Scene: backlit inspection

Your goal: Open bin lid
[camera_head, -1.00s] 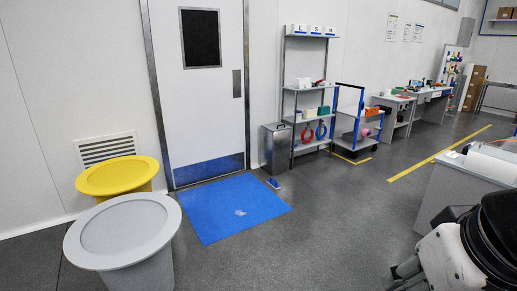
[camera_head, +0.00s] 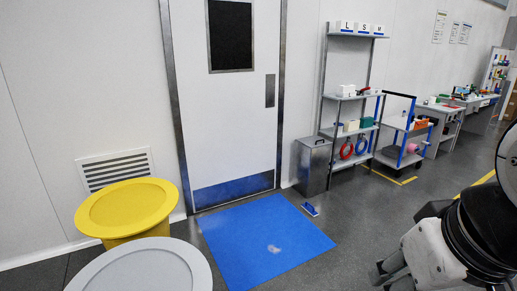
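A grey metal bin (camera_head: 314,168) stands on the floor against the wall, between the door and the shelf rack. Its flat lid (camera_head: 315,142) is down, with a dark handle on top. My gripper (camera_head: 383,277) shows only in part at the lower right, at the end of my white and black arm. It is well apart from the bin and on the near side of it. Its fingers are too small and dark to tell open from shut.
A yellow round-topped container (camera_head: 126,208) and a grey one (camera_head: 150,272) stand at the lower left. A blue mat (camera_head: 262,243) lies before the door (camera_head: 232,120). A small blue object (camera_head: 310,209) lies near the bin. The shelf rack (camera_head: 350,98) stands right of the bin. Grey floor is open between.

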